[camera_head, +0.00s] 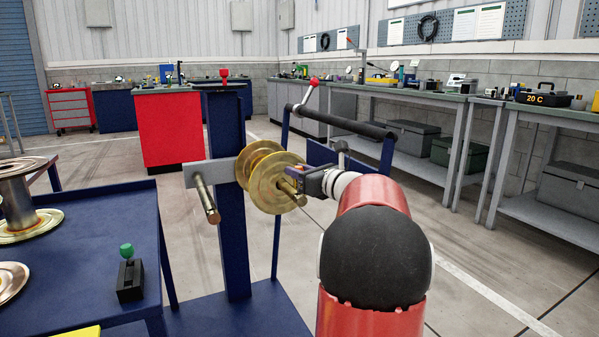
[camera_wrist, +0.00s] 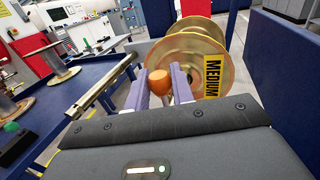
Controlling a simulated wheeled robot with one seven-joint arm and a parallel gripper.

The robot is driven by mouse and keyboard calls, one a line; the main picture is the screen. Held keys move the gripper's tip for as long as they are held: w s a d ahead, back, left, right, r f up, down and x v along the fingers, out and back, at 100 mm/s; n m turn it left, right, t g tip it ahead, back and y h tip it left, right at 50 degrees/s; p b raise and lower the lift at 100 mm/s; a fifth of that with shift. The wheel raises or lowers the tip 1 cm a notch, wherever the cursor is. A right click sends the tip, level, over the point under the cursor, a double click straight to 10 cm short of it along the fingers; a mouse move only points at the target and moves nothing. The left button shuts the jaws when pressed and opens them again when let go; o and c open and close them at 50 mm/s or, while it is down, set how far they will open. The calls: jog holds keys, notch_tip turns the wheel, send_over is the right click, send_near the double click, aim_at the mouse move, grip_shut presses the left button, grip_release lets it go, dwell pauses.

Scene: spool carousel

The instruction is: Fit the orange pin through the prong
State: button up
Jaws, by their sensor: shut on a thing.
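The orange pin (camera_wrist: 158,79) shows its rounded head between my gripper's pale purple fingers (camera_wrist: 160,88), which are shut on it. In the head view my gripper (camera_head: 297,176) is at the near face of a brass spool (camera_head: 262,185). The spool hangs on a prong (camera_head: 291,194), whose end sticks out just below my fingers. The spool (camera_wrist: 190,50) bears a yellow MEDIUM label in the wrist view. The pin's shank and the prong's hole are hidden, so I cannot tell whether the pin is in the hole.
A bare second prong (camera_head: 207,200) is left of the spool on the blue post (camera_head: 233,225). A blue table (camera_head: 85,245) at left carries spools and a green-knobbed pin in a black block (camera_head: 129,272). A red-balled lever (camera_head: 314,83) stands behind.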

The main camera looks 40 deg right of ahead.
jog(key=shift+f+b, duration=2.05)
jog(key=shift+f, duration=0.45)
jog(key=o, duration=1)
jog(key=shift+o, duration=0.2)
jog(key=shift+s, duration=0.15)
jog(key=s, duration=0.7)
jog(key=shift+s+d, duration=0.15)
jog(key=shift+d, duration=0.15)
